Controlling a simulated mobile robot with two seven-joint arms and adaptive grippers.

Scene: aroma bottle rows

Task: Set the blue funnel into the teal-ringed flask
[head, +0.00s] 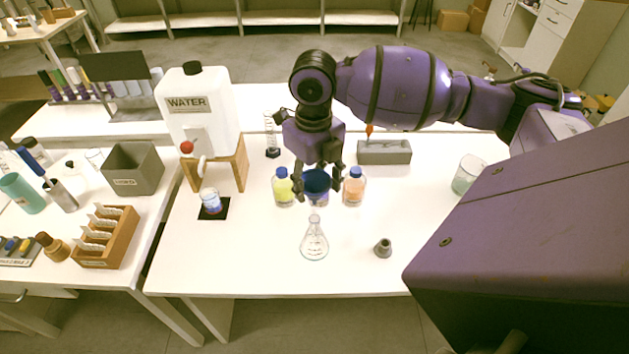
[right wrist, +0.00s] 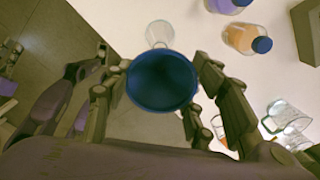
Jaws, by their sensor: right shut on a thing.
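The blue funnel (head: 316,182) is held between the fingers of my right gripper (head: 318,188), wide mouth up, above the table. In the right wrist view its dark blue bowl (right wrist: 162,80) sits between the fingers of my right gripper (right wrist: 160,98). A clear conical flask (head: 314,243) stands upright on the table, just below the funnel in the head view. I cannot make out a teal ring on it. A pale glass shape, seemingly the flask (right wrist: 159,33), shows past the funnel in the right wrist view. Whether funnel and flask touch, I cannot tell. My left gripper is out of view.
Bottles with yellow (head: 283,188) and orange (head: 354,188) liquid stand either side of the funnel; a purple one is mostly hidden behind it. A small grey conical piece (head: 383,247) stands right of the flask. The table front left of the flask is clear.

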